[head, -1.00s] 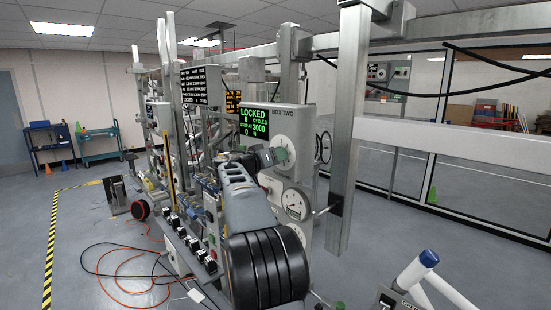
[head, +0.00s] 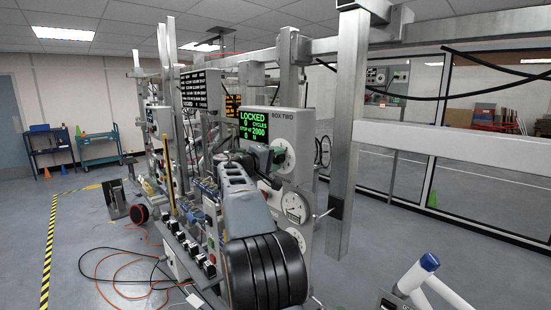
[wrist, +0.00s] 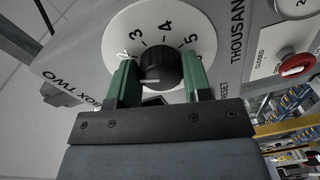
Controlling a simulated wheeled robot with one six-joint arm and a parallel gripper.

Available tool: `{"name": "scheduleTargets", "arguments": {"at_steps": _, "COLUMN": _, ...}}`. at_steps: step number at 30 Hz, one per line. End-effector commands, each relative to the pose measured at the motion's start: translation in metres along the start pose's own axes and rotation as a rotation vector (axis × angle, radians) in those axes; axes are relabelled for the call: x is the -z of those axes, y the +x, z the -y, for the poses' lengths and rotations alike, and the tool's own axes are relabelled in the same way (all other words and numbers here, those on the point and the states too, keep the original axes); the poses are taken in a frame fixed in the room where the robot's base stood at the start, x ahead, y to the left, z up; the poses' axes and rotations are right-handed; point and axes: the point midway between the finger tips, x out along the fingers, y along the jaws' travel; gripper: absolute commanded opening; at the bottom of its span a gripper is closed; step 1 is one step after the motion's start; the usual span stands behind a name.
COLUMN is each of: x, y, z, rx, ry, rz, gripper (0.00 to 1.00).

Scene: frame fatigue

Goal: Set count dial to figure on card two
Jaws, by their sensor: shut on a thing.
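The count dial (wrist: 200,28) is a white disc with black figures, 3, 4 and 5 showing, beside the word THOUSAND. Its black knob (wrist: 158,72) has a white line pointing left in the wrist view. My gripper (wrist: 160,78) has green fingers shut on both sides of the knob; the left finger covers part of the scale. In the head view the dial (head: 286,153) sits on the grey box marked BOX TWO (head: 291,115), with my gripper (head: 270,158) against it. The box's green display (head: 254,129) reads LOCKED, 0 cycles, stop at 2000. I cannot make out card two.
A round gauge (head: 295,207) sits below the dial. A red switch (wrist: 296,64) is beside it in the wrist view. A steel post (head: 345,130) stands close on the right. Cables (head: 125,275) lie on the floor at left.

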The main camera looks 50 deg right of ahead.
Motion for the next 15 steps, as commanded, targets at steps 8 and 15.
{"name": "scheduleTargets", "arguments": {"at_steps": 8, "x": 0.0011, "y": -0.0003, "z": -0.0022, "rx": 0.006, "ry": -0.222, "rz": 0.010, "gripper": 0.22}}
{"name": "scheduleTargets", "arguments": {"at_steps": 15, "x": 0.0012, "y": -0.0003, "z": -0.0025, "rx": 0.007, "ry": -0.350, "rz": 0.018, "gripper": 0.22}}
